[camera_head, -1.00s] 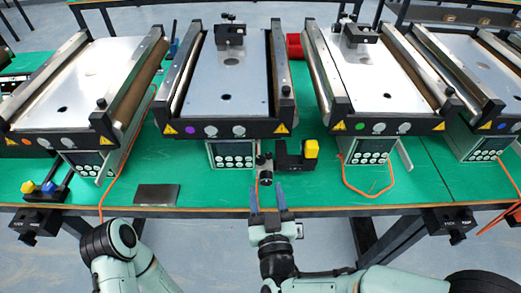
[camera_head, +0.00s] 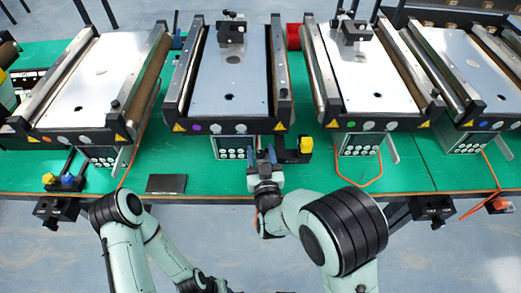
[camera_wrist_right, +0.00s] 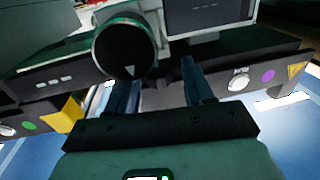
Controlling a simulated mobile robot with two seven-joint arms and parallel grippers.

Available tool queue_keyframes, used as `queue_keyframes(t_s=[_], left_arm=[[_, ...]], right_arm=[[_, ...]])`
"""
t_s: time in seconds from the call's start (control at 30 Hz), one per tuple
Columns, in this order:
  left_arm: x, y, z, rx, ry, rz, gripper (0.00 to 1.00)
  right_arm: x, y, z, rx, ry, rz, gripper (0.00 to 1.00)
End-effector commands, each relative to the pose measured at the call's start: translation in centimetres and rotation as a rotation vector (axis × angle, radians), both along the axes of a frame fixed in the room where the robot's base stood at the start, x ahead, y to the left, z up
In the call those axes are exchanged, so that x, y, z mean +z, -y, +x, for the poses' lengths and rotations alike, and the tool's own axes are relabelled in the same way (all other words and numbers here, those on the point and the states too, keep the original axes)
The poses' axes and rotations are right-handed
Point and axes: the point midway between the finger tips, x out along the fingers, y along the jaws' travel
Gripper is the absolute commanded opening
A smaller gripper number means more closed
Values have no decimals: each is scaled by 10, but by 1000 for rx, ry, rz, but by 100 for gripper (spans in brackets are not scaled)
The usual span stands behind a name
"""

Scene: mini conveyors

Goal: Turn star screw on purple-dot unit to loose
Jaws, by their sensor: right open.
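The purple-dot unit (camera_head: 228,80) is the second conveyor from the left in the head view, with its purple dot (camera_head: 197,128) at the front left. The purple dot (camera_wrist_right: 267,75) also shows in the right wrist view. My right gripper (camera_head: 262,154) is open below the unit's front right. In the right wrist view its two fingers (camera_wrist_right: 160,85) point toward a large round dark knob (camera_wrist_right: 125,50) with a white triangle mark. I cannot tell whether this is the star screw or whether the fingers touch it. My left gripper is out of view.
A black bracket with a yellow block (camera_head: 305,144) stands right of my right gripper. The green-dot unit (camera_head: 375,90) is to the right, another conveyor (camera_head: 98,85) to the left. A dark plate (camera_head: 166,183) lies near the green table's front edge. An orange cable (camera_head: 365,183) loops at right.

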Motion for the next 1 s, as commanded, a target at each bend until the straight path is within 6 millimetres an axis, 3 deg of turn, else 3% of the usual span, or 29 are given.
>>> queue_keyframes(t_s=[0.33,0.37,0.5,0.77,1.0], left_arm=[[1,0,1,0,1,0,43],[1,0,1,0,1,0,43],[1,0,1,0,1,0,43],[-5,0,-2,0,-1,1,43],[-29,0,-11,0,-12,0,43]], right_arm=[[0,-1,5,1,0,0,52],[0,-1,5,1,0,0,45],[0,-1,5,1,0,0,2],[-1,0,4,18,0,2,3],[-3,2,4,128,3,4,3]])
